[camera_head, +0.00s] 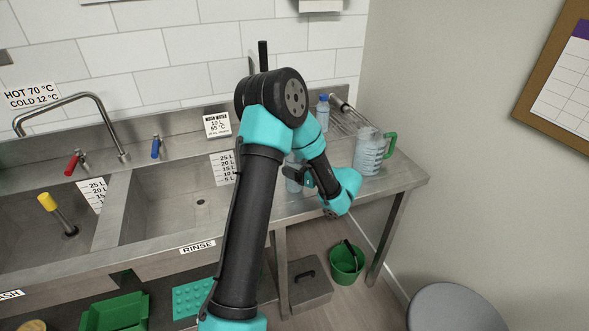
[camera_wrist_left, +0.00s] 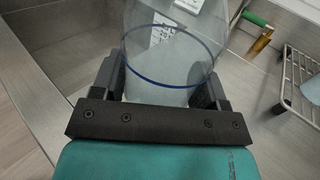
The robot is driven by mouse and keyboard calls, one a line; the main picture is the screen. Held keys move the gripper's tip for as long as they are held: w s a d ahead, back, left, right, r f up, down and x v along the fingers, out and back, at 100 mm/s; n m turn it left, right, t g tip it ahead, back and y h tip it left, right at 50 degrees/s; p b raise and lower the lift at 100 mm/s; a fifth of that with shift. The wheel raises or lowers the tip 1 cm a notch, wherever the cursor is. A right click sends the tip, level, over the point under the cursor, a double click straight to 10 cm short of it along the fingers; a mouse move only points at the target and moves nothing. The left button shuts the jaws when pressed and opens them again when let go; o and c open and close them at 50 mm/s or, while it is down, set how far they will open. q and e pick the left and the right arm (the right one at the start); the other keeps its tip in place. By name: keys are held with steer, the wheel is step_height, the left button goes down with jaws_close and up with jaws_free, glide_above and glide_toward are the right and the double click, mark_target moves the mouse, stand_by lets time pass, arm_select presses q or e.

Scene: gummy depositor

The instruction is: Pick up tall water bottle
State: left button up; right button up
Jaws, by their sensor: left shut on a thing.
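A clear, see-through bottle (camera_wrist_left: 172,62) with a blue ring around it fills the space between the fingers of my left gripper (camera_wrist_left: 158,90) in the left wrist view. The fingers are shut on its two sides. In the head view, my left gripper (camera_head: 305,177) is over the steel counter right of the sinks. A pale bluish part of the bottle (camera_head: 293,183) shows beside it, and my arm hides much of the rest. I cannot tell whether its base touches the counter. My right gripper is not in view.
A blue-capped bottle (camera_head: 323,112) and a clear jug with a green handle (camera_head: 369,152) stand further back on the counter, near a wire rack (camera_head: 347,121). The rinse sink (camera_head: 165,210) is to the left. A green bucket (camera_head: 346,264) stands below.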

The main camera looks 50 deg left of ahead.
arm_select(q)
steer(key=shift+r, duration=0.45)
steer(key=s+d+r, duration=0.1)
steer(key=s+d, duration=0.2)
steer(key=d, duration=0.1)
steer(key=s+d+r, duration=0.1)
steer(key=s+d, duration=0.3)
steer(key=s+d+r, duration=0.2)
steer(key=s+d, duration=0.1)
steer(key=d, duration=0.1)
steer(key=shift+s+r, duration=0.1)
steer(key=shift+s, duration=0.2)
